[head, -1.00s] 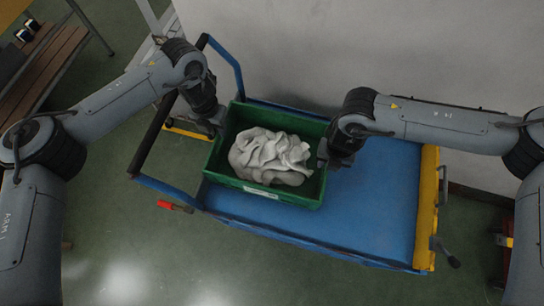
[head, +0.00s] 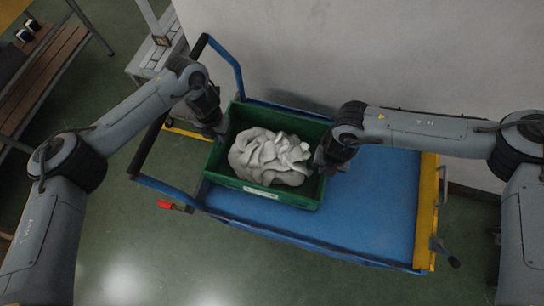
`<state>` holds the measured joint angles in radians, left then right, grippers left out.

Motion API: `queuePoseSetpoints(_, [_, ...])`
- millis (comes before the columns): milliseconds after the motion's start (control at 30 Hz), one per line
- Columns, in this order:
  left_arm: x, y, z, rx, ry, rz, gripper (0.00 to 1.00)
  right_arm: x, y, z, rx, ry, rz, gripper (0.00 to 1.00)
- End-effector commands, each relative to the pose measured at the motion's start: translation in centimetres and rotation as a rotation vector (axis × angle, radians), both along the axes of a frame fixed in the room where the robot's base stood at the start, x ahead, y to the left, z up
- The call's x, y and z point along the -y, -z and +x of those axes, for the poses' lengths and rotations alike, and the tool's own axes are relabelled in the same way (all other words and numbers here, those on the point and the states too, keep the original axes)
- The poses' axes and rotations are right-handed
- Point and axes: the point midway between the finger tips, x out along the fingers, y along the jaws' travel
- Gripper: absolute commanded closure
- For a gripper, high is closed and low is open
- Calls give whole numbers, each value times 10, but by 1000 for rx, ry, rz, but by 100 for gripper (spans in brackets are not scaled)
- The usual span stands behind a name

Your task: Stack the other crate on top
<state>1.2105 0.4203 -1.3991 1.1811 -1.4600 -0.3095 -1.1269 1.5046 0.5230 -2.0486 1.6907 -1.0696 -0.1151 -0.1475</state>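A green crate (head: 219,178) sits on the left part of the blue cart deck (head: 376,200). It is filled with a heap of pale grey cloth (head: 270,158), and a white label shows on its front wall. My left gripper (head: 221,131) is at the crate's left end wall, close to the rim. My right gripper (head: 321,162) is at the right end wall. The fingertips of both are dark, small and partly hidden, so I cannot tell whether they are closed on the walls. Only one crate shows clearly.
The cart has a blue and black push handle (head: 150,145) at left and a yellow end bar (head: 427,205) at right. The deck right of the crate is bare. A pale wall (head: 300,50) stands behind. A wooden bench (head: 42,85) is at upper left.

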Motion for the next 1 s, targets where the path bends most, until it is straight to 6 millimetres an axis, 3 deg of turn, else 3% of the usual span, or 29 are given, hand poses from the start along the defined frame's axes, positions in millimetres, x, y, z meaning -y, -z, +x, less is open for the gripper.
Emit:
queuePoseSetpoints(100, [0,0,0,0,0,0,100,0,0,0,0,0,0,100])
queuePoseSetpoints(1000, [0,-1,0,0,0,1,100,1,-1,0,0,1,-1,100])
